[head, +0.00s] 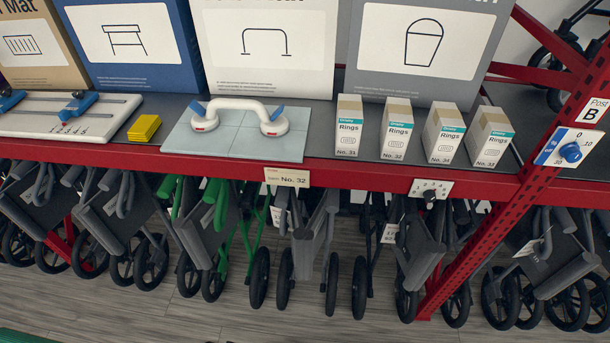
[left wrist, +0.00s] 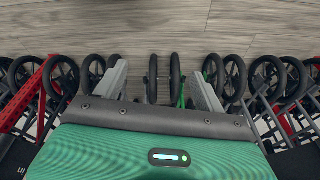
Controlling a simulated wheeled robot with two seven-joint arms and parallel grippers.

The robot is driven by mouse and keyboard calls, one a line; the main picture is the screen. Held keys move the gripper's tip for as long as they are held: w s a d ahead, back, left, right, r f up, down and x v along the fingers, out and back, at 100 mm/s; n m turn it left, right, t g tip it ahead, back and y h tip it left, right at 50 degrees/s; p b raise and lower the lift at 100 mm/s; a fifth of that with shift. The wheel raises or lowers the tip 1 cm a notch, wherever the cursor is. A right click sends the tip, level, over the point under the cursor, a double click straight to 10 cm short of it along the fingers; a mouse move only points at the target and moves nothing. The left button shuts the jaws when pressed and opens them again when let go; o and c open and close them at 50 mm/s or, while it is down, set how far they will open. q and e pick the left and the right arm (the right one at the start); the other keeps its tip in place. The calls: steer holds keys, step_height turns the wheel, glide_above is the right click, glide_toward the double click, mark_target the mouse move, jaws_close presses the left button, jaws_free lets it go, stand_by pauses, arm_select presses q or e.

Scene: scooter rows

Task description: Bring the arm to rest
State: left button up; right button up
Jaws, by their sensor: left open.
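My left gripper (left wrist: 158,82) shows in the left wrist view as two grey fingers, spread apart at left and right. It is open, and I see nothing held between the fingers. Beyond them are the floor and dark wheels of the scooter row. My own green cover with a small lit bar fills the lower part of that view. Neither gripper shows in the head view. The right gripper is not in view. In the head view the folded scooters (head: 315,235) stand in a row under the red shelf (head: 230,160); one has a green frame (head: 218,205).
On the shelf are a white double-suction handle (head: 240,105) on a tile panel, yellow pads (head: 144,128), several small Rings boxes (head: 397,128) and large boxes behind. A red post (head: 480,235) with a blue dial (head: 570,152) stands at right. Bare wood floor (head: 200,312) lies in front.

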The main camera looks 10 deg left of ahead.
arm_select(q)
steer(key=s+a+f, duration=0.1)
steer(key=s+f, duration=0.9)
steer(key=s+a+f+g, duration=0.1)
steer(key=s+a+f, duration=0.1)
steer(key=s+f, duration=0.8)
steer(key=shift+a+f, duration=0.3)
steer(key=shift+f, duration=0.5)
